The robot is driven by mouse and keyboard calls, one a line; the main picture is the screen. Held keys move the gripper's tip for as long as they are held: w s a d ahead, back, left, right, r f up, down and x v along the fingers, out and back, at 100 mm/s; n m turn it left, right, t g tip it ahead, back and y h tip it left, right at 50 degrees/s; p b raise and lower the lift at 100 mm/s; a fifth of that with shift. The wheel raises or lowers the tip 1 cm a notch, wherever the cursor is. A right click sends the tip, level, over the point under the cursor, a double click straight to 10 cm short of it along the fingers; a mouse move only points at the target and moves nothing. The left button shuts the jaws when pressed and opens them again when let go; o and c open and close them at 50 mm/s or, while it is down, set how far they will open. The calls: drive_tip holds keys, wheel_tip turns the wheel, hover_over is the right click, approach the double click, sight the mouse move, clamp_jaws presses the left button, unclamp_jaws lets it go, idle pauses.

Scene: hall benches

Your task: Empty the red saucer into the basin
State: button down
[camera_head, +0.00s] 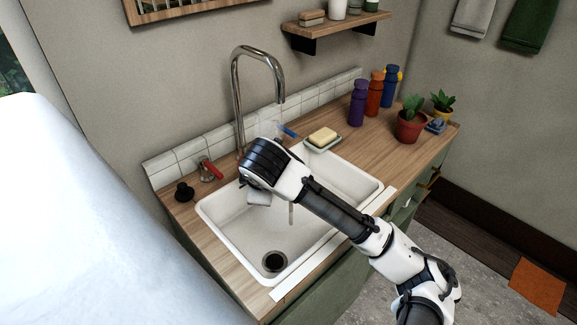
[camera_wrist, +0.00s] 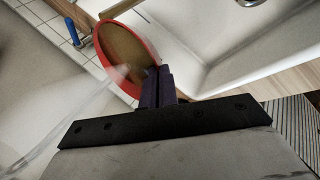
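The red saucer (camera_wrist: 104,50) shows in the wrist view, steeply tilted, with a red rim and a brown inner face. I cannot tell whether the brown is contents or the surface. My gripper (camera_wrist: 158,75) is shut on its edge with dark fingers. In the head view my gripper (camera_head: 258,197) is over the white basin (camera_head: 232,228), and the saucer is hidden behind my arm. A thin pale-brown streak (camera_head: 291,213) shows below the wrist in the basin; I cannot tell whether it is falling liquid. The dark drain (camera_head: 275,261) is in the basin floor.
A tall chrome faucet (camera_head: 236,95) arches behind the basin. A yellow sponge on a dish (camera_head: 323,137), several bottles (camera_head: 374,95) and a potted plant (camera_head: 410,125) stand right.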

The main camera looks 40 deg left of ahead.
drive_tip(key=shift+w+d+f+m+g+y+b, duration=0.2)
drive_tip(key=shift+w+f+m+g+y+b, duration=0.15)
drive_tip(key=shift+g+y+b, duration=0.3)
idle(0.9)
drive_tip(key=shift+s+f, duration=0.1)
drive_tip(key=shift+f, duration=0.05)
drive_tip(key=shift+d+f+y+b, duration=0.1)
drive_tip(key=shift+f+y+b, duration=0.25)
drive_tip(key=shift+f+b, duration=0.75)
idle(0.4)
drive_tip(key=shift+f+m+g+b, duration=0.25)
drive_tip(key=shift+f+b, duration=0.25)
drive_tip(key=shift+b, duration=0.25)
drive_tip(key=shift+d+f, duration=0.1)
drive_tip(key=shift+f, duration=0.15)
drive_tip(key=shift+f+y+b, duration=0.3)
drive_tip(key=shift+b, duration=0.25)
drive_tip(key=shift+w+d+m+g+y, duration=0.2)
drive_tip(key=shift+w+m+g+y, duration=0.1)
drive_tip(key=shift+g+y, duration=0.15)
